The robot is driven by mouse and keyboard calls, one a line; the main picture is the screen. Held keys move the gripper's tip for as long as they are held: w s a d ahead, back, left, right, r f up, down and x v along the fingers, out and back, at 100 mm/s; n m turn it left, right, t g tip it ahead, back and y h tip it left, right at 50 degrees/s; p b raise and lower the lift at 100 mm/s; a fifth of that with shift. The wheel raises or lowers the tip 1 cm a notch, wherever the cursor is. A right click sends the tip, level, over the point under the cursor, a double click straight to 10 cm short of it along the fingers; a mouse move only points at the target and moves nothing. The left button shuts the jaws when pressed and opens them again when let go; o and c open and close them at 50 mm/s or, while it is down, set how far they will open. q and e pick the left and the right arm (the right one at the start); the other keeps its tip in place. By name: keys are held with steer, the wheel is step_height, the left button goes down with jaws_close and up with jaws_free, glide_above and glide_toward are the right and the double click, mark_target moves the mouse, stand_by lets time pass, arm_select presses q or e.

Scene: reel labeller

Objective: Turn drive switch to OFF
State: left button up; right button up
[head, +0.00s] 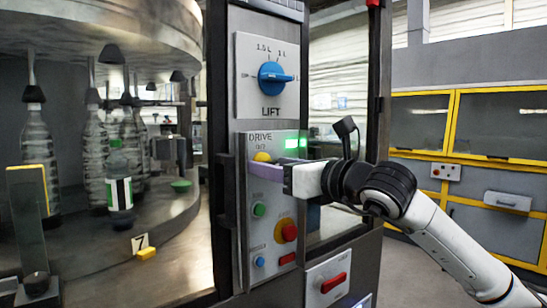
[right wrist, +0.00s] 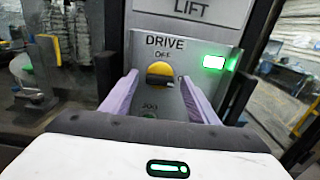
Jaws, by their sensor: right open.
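The drive switch is a round yellow knob (head: 262,157) on the grey DRIVE panel (head: 258,138), partly hidden by my right gripper in the head view. In the right wrist view the yellow knob (right wrist: 160,72) is between my two purple fingers, below the OFF mark. A dark band crosses its lower part; its exact pointing is hard to tell. My right gripper (right wrist: 160,92) is open, with a finger on each side of the knob and gaps showing. It also shows at the panel in the head view (head: 266,168). My left gripper is not in view.
A green lamp (head: 292,143) is lit beside the DRIVE label. The blue LIFT knob (head: 274,77) sits above. A green button (head: 259,209), a red knob on yellow (head: 289,232) and a red handle (head: 333,283) are below. Bottles stand on the carousel at left.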

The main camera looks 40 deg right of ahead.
steer(key=shift+w, duration=0.2)
steer(key=c, duration=1)
steer(key=shift+c, duration=0.2)
